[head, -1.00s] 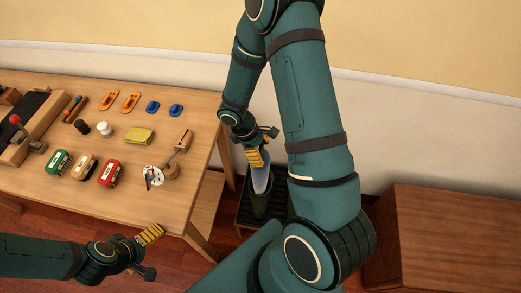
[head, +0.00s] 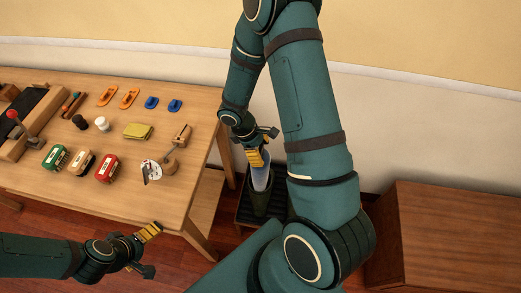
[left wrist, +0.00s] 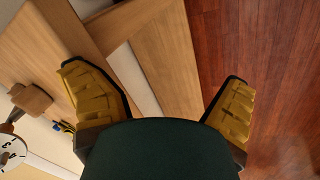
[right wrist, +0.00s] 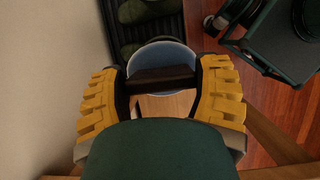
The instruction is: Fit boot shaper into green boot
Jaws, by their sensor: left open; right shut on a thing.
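The boot shaper (head: 261,179) is a pale blue, translucent piece, upright with its lower part inside the dark green boot (head: 258,204). The boot stands on a dark rack beside the table. My right gripper (head: 259,158) is above the boot, shut on the shaper's top. In the right wrist view the shaper's pale blue rim (right wrist: 163,52) shows beyond a dark bar (right wrist: 163,80) between my fingers (right wrist: 162,92). How deep the shaper sits is hidden. My left gripper (head: 151,233) is open and empty, in front of the table's near edge; it also shows in the left wrist view (left wrist: 160,98).
A brown cabinet (head: 450,240) is at the right.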

